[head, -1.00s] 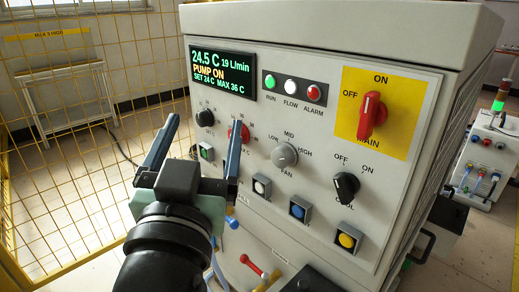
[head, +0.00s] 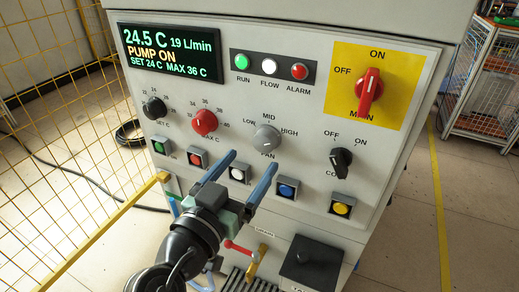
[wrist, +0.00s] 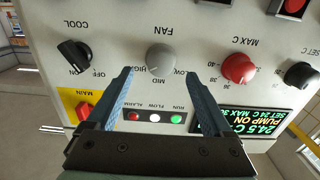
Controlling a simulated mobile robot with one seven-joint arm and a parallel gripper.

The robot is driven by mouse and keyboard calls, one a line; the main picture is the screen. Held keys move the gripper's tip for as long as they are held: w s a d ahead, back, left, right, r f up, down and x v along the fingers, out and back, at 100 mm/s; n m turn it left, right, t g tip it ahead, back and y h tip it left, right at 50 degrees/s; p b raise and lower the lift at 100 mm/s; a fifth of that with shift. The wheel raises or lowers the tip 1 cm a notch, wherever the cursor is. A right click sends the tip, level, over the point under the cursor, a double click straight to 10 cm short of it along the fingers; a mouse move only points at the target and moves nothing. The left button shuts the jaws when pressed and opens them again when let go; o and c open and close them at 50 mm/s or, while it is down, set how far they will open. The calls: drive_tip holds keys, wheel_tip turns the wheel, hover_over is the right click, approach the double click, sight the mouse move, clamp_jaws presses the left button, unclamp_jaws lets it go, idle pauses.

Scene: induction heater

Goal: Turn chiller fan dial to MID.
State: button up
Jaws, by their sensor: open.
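The chiller fan dial (head: 267,138) is a round grey knob on the panel, with LOW at its left, MID above it and HIGH at its right. I cannot tell clearly which label its pointer faces. My gripper (head: 254,160) is open and empty, its two blue fingers pointing at the panel just below the dial in the head view. In the wrist view the fan dial (wrist: 161,57) appears upside down, centred just beyond and between the fingertips (wrist: 159,72). The fingers do not appear to touch it.
The red MAX C dial (head: 204,122) is left of the fan dial, and the black COOL dial (head: 341,161) is right. A white button (head: 238,173) and a blue button (head: 287,190) sit below, close to the fingers. The display (head: 171,52) reads PUMP ON. Yellow mesh fencing (head: 50,130) stands left.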

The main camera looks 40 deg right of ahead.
sight(262, 146)
drive_tip(key=x, duration=0.5)
drive_tip(key=shift+w+d, duration=0.15)
clamp_jaws()
